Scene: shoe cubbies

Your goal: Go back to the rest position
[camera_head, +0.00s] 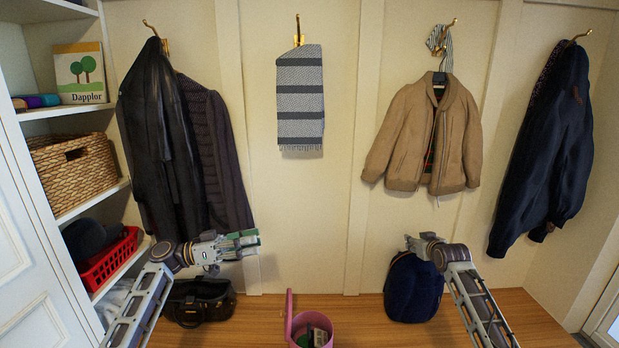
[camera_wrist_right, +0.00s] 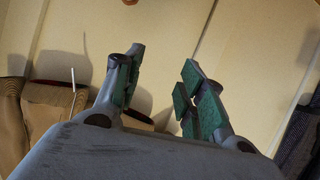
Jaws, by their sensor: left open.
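My left gripper (camera_head: 249,243) is open and empty in the head view, in front of the wall below the dark coats. Its green-padded fingers point right. My right gripper (camera_head: 411,243) shows only in part in the head view, in front of the wall just above the dark blue backpack. In the right wrist view its green-padded fingers (camera_wrist_right: 160,66) stand apart with nothing between them, the pale wall behind.
A wooden bench (camera_head: 258,328) holds a black bag (camera_head: 200,312), a pink basket (camera_head: 309,325) and a blue backpack (camera_head: 414,287). A tan jacket (camera_head: 408,135), scarf (camera_head: 300,95) and dark jacket (camera_head: 550,150) hang behind. Shelves with a wicker basket (camera_head: 75,168) and red basket (camera_head: 110,262) stand left.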

